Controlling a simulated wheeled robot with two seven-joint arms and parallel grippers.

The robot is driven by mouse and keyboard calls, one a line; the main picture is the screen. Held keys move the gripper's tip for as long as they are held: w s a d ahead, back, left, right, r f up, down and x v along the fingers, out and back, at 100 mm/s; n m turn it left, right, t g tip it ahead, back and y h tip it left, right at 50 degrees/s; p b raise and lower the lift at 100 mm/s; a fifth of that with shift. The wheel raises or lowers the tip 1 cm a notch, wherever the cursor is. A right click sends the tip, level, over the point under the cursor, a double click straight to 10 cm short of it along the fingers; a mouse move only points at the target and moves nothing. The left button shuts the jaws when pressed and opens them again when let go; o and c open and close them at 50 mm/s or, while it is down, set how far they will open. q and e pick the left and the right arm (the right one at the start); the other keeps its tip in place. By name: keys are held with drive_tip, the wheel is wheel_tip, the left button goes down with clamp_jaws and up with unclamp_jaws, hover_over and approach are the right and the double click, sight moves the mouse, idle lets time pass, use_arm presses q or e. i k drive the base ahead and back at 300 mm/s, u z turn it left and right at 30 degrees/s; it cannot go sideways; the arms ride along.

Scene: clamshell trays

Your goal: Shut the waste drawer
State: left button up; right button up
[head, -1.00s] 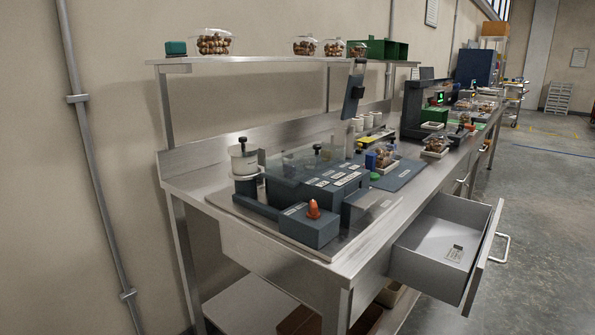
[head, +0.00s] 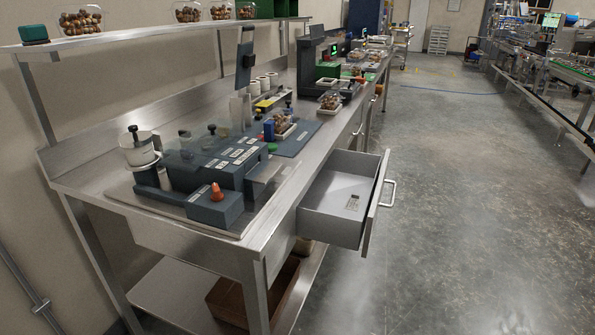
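The waste drawer (head: 330,228) is pulled out from the front of the steel workbench (head: 285,212). Neither of my grippers shows in the head view.
A dark machine (head: 215,170) with an orange knob stands on the bench near the drawer. A shelf above holds clear trays of brown round items (head: 82,22). Below are a lower shelf and a brown box (head: 250,295). The concrete floor (head: 450,220) right of the drawer is clear.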

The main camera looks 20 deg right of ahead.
sight(322, 217)
drive_tip(key=u, duration=0.3)
drive_tip(key=k, duration=0.8)
drive_tip(key=z, duration=1.4)
drive_tip(key=i, duration=1.3)
drive_tip(key=u, duration=0.3)
